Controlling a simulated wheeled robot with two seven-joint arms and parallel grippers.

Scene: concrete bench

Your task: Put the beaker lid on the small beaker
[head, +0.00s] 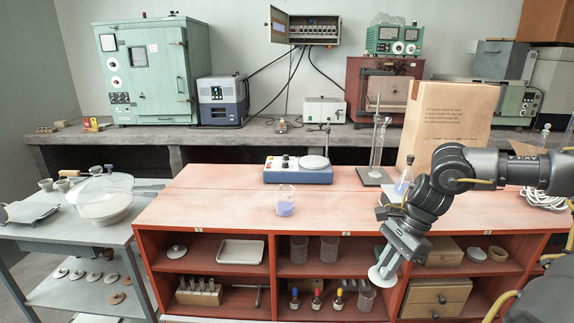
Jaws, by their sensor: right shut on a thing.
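The small beaker (285,206) stands upright and uncovered on the red bench top, left of the middle, with blue-violet liquid in it. My right gripper (388,258) points down in front of the bench's shelf front. It is shut on a pale round beaker lid (381,277), which hangs tilted below the fingers. This lid is apart from the beaker, lower in the picture and to its right. The fingers hide the top of the lid. My left gripper is not in view.
A blue stirrer (298,176) stands behind the beaker. A stand with a glass cylinder (378,145), a flask (404,178) and a cardboard box (447,115) are at the right. Another lid (177,252) lies on the shelf. The bench top left of the beaker is clear.

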